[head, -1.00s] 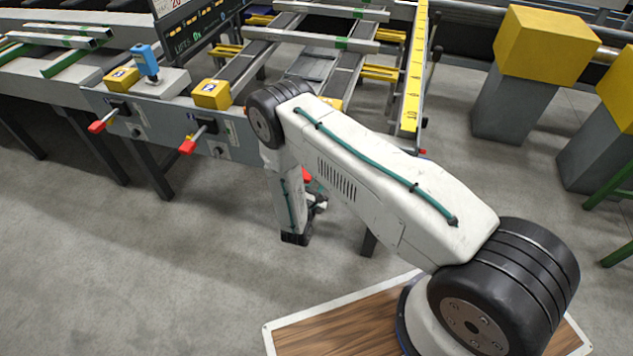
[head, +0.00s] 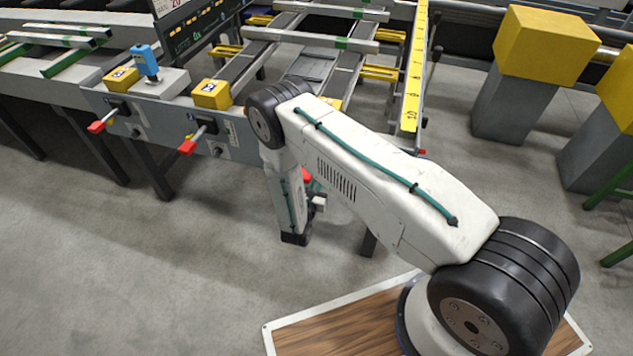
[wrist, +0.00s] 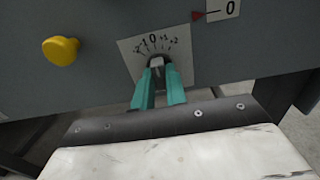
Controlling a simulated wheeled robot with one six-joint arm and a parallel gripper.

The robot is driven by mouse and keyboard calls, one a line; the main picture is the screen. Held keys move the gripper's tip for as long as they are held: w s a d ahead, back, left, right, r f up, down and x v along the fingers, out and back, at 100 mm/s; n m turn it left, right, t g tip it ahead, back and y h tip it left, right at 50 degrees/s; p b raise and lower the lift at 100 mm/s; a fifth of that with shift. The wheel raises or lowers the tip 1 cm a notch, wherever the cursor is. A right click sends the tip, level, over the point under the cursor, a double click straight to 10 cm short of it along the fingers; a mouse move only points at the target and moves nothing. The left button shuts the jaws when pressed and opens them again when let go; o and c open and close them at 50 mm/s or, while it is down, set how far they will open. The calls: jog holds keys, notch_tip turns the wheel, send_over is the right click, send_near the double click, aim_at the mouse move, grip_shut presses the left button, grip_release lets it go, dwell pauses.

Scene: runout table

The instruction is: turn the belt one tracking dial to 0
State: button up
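The tracking dial (wrist: 157,61) is a small dark knob with a light grey grip bar, on a white scale plate (wrist: 132,52) marked from -2 through 0 to +2. The plate looks tilted in the wrist view. My gripper (wrist: 159,76) has its two teal fingertips at the dial, one on each side of the grip bar. Whether they press on it cannot be told. The fingers hide the lower part of the dial. The dial's pointer is too small to read clearly. In the head view my arm hides the dial and most of the gripper.
A yellow knob (wrist: 61,51) is left of the scale plate, and a 0 label with a red arrow (wrist: 216,12) is at upper right. In the head view, red-tipped levers (head: 187,147) stick out from the table front. Open floor lies in front.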

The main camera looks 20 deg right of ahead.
jog(key=o, duration=0.4)
jog(key=v, duration=0.8)
jog(key=shift+d, duration=0.1)
